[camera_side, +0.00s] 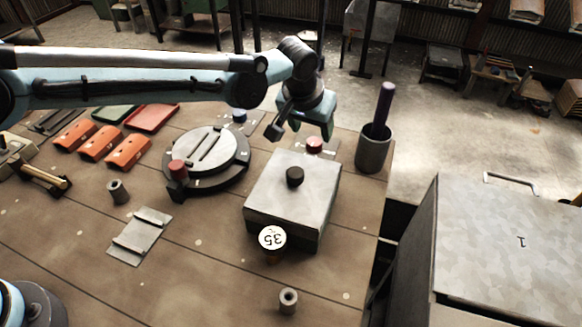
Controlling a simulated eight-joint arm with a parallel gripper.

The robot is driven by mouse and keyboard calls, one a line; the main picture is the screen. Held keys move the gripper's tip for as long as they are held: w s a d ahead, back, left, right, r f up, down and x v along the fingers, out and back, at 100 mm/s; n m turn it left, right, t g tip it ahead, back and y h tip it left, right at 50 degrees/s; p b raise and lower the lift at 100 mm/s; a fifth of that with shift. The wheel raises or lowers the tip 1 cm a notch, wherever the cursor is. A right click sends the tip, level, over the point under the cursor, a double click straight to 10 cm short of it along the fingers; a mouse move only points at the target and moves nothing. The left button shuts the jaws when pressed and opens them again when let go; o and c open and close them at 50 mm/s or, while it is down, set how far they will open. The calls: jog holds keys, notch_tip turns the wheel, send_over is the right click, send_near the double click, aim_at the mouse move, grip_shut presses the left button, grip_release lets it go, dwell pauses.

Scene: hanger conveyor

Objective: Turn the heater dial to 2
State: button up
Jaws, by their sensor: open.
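A grey metal box (290,208) stands on the table right of centre. A dark round knob (294,176) sits on its top and looks like the heater dial; I cannot read any numbers or pointer on it. A round white disc marked 35 (272,238) stands at the box's front edge, its figures upside down in the picture. My gripper (299,124) is open and empty, above and behind the box. It is apart from the knob.
A red button (314,144) is behind the box. A grey cup with a dark rod (373,150) stands to the right. A round plate with a red knob (207,156) is to the left. The front table is mostly clear.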

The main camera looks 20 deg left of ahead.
aim_at(314, 142)
jog(key=shift+x, duration=2.55)
jog(key=c, duration=1)
jog(key=shift+a+m+g+h, duration=0.15)
jog(key=shift+m+h, duration=0.3)
jog(key=shift+m, duration=0.75)
jog(key=shift+m+g+h, duration=0.25)
jog(key=shift+m+h, duration=0.2)
jog(key=shift+m, duration=0.75)
jog(key=o, duration=1)
jog(key=shift+r, duration=0.1)
jog(key=v, duration=1.2)
